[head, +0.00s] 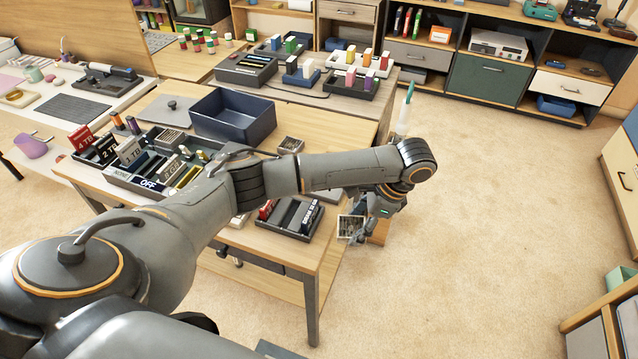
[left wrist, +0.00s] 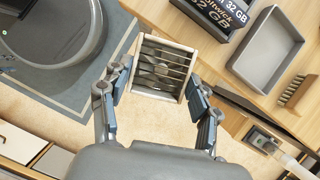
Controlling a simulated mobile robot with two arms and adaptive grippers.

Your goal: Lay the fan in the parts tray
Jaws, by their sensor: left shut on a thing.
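The fan (head: 351,227) is a small square frame with light edges and dark louvres. In the left wrist view the fan (left wrist: 146,82) sits between the two fingers of my left gripper (left wrist: 160,98), which is shut on it. In the head view my left gripper (head: 368,222) holds it just beyond the table's right edge, over the floor. An empty grey tray (left wrist: 243,68) with a raised rim lies on the table in the left wrist view, to the right of the fan. The frames do not label it as the parts tray. My right gripper is not in view.
A deep navy bin (head: 233,128) stands on the wooden table (head: 330,262). A compartment tray (head: 290,217) with modules sits near the front edge. A brush (left wrist: 297,90) lies beside the grey tray. My left arm hides part of the table. The carpet (head: 480,220) at right is clear.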

